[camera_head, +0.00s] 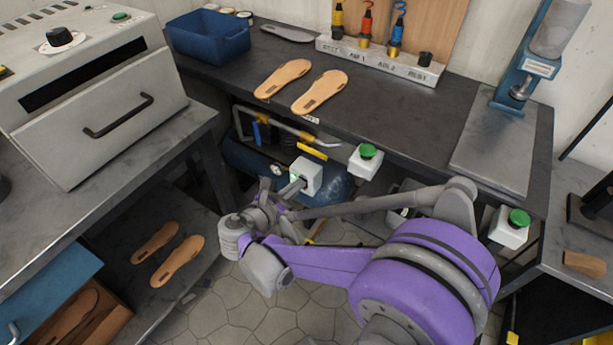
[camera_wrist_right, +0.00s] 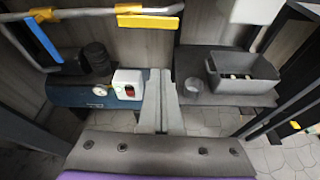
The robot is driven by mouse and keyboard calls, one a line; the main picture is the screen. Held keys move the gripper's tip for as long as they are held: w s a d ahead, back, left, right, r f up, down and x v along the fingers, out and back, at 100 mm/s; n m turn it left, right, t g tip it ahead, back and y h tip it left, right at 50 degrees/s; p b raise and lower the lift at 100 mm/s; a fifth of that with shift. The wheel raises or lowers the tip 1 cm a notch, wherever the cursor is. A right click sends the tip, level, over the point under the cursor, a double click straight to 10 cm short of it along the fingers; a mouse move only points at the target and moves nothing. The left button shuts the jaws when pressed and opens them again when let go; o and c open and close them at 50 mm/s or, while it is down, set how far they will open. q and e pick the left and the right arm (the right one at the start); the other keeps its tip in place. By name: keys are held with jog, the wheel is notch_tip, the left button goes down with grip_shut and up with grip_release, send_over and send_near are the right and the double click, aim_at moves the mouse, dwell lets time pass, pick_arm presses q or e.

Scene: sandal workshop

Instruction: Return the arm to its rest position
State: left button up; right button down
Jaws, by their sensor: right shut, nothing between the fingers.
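My purple and grey right arm comes in from the lower right and bends in front of the dark workbench (camera_head: 420,120). My right gripper (camera_head: 293,187) is out in front of the bench, low, near the white box on the compressor in the picture. I cannot tell the gap to it. In the right wrist view the two grey fingers (camera_wrist_right: 160,102) are together with nothing between them. My left gripper is not in view.
Sandal soles (camera_head: 320,91) lie on the bench near a blue bin (camera_head: 208,36). A grey press machine (camera_head: 95,90) stands left. Green button boxes (camera_head: 366,161) sit along the bench's front edge. A blue compressor (camera_wrist_right: 85,97) and a grey crate (camera_wrist_right: 243,73) are below. Tiled floor shows between benches.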

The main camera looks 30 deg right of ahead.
jog(key=shift+s+a+r, duration=0.2)
jog(key=shift+s+a, duration=0.05)
jog(key=shift+a, duration=0.3)
